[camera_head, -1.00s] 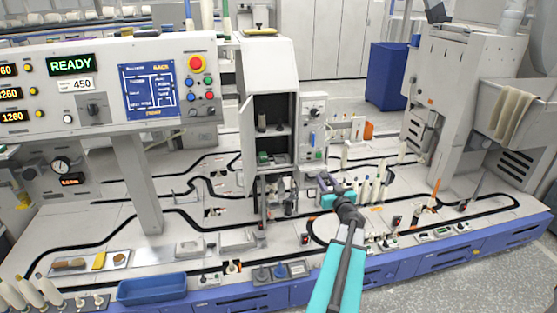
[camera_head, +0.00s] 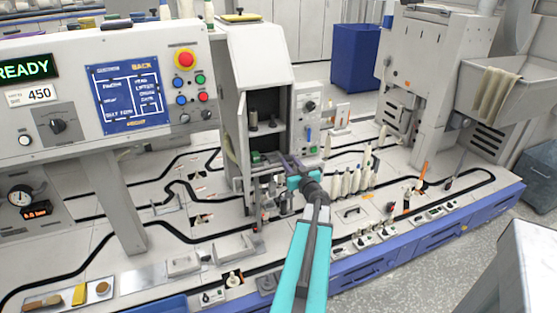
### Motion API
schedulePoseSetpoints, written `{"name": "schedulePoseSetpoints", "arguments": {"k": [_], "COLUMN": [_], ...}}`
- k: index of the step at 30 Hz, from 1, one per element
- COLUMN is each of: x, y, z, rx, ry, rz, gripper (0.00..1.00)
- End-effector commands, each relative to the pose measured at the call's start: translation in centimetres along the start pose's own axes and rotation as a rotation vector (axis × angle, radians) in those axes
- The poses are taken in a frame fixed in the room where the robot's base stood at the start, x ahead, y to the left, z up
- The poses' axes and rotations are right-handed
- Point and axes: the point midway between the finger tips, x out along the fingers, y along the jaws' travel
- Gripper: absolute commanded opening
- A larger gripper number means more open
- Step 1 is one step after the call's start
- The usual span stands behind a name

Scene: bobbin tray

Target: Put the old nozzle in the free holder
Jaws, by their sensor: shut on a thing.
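My gripper (camera_head: 288,161) is in front of the lower part of the open white cabinet (camera_head: 262,58), near the right side of its opening. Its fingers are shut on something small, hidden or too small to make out. I cannot tell from this view whether it is the old nozzle. Inside the cabinet, a dark cylinder (camera_head: 253,124) stands on the upper shelf. A green part (camera_head: 257,158) lies at the lower level, just left of my gripper. I cannot pick out the free holder for certain.
Pale bobbins (camera_head: 355,178) stand in a row right of my gripper. A control panel (camera_head: 125,95) with a red button is at left. A blue bin (camera_head: 357,57) stands behind.

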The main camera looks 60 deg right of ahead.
Motion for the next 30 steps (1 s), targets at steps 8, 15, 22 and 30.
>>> {"name": "schedulePoseSetpoints", "arguments": {"k": [8, 15, 22, 30], "x": [0.1, 0.2, 1.1, 3.1], "y": [-0.3, -0.3, -0.3, -0.3], "z": [0.0, 0.0, 0.1, 0.1], "rx": [0.0, 0.0, 0.0, 0.0], "ry": [0.0, 0.0, 0.0, 0.001], "rz": [-0.004, -0.004, -0.005, -0.005], "gripper": [0.05, 0.05, 0.05, 0.05]}}
